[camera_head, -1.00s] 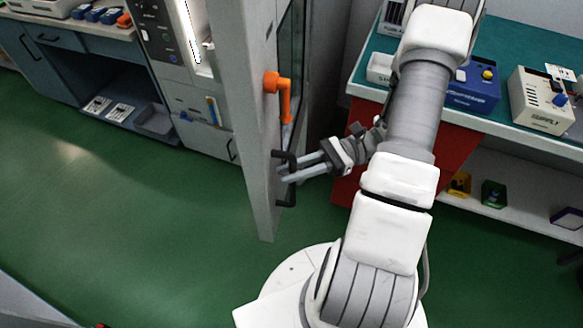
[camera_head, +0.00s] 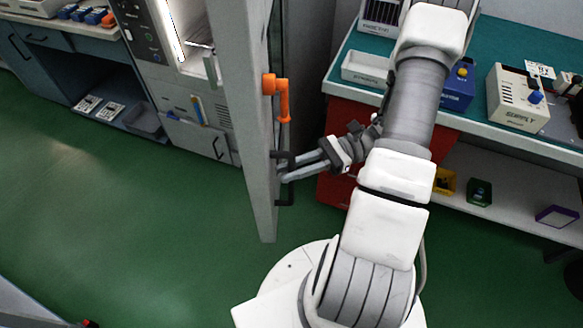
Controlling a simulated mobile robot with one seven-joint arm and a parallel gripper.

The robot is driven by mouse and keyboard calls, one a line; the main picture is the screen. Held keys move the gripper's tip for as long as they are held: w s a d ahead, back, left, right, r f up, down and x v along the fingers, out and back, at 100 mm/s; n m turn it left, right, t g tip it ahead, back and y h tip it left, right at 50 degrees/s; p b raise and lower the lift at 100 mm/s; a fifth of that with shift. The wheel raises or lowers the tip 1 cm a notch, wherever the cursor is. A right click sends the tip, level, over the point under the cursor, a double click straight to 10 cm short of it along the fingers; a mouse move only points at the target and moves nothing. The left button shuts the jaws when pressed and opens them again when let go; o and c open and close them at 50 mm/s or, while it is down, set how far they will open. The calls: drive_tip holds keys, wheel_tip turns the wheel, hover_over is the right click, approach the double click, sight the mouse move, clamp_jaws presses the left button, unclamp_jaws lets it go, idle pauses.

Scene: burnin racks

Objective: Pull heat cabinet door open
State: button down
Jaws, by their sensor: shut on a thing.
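The heat cabinet door (camera_head: 252,130) stands open, swung out toward me and seen nearly edge-on in the middle of the view. A black bar handle (camera_head: 284,192) is on its right face, low down. An orange lever (camera_head: 283,98) sits above it on the same face. My gripper (camera_head: 287,175) comes in from the right with its fingers at the black handle and is shut on it. The exact contact is small and partly hidden by the fingers.
A teal-topped bench (camera_head: 340,62) with a blue box (camera_head: 457,88) and a beige supply unit (camera_head: 517,98) stands at the right, close to my arm. A grey-blue cabinet (camera_head: 40,70) is at upper left. Green floor (camera_head: 130,220) is clear left of the door.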

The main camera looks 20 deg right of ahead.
idle(0.4)
drive_tip(key=c, duration=1.1)
unclamp_jaws()
drive_tip(key=shift+d, duration=0.15)
drive_tip(key=d, duration=1.7)
drive_tip(key=shift+s+d, duration=0.15)
drive_tip(key=shift+s, duration=0.15)
